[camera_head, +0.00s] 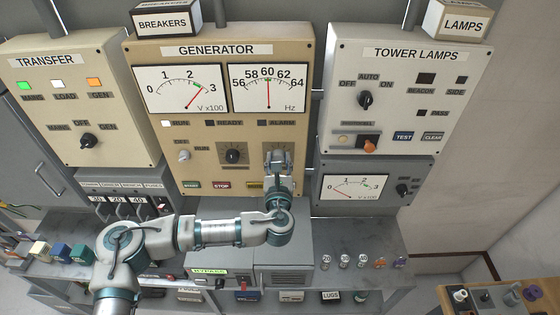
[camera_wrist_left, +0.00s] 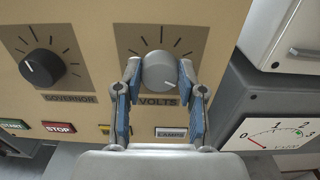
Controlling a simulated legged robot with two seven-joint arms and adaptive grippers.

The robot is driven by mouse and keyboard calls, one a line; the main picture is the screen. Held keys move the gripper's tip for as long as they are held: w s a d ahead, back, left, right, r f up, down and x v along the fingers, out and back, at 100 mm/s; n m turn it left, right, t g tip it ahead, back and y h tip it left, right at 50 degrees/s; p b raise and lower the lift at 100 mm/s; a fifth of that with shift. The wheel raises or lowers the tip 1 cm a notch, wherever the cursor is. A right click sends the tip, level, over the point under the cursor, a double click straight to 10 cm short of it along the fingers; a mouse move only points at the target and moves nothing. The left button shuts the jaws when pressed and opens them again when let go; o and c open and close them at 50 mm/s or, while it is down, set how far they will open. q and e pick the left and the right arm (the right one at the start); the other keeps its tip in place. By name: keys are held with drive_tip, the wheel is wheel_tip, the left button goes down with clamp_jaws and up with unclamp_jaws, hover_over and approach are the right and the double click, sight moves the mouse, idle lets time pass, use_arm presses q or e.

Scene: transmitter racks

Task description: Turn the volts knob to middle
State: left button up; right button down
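The volts knob (camera_wrist_left: 160,70) is a round grey knob on a dark square plate with tick marks, above the VOLTS label (camera_wrist_left: 158,101) on the beige generator panel (camera_head: 217,110). A faint mark on the knob seems to point to the lower right. My left gripper (camera_head: 278,160) is in front of the panel and hides the knob in the head view. In the left wrist view its blue-padded fingers (camera_wrist_left: 160,75) are spread, one on each side of the knob. Small gaps seem to show; I cannot tell whether they touch. My right gripper is not in view.
The black governor knob (camera_wrist_left: 42,68) is left of the volts plate. START, STOP (camera_head: 222,185) and LAMPS buttons (camera_wrist_left: 171,133) sit below. The V x100 meter (camera_head: 181,88) reads in the upper range. The tower lamps panel (camera_head: 400,95) and a grey meter box (camera_head: 335,200) are to the right.

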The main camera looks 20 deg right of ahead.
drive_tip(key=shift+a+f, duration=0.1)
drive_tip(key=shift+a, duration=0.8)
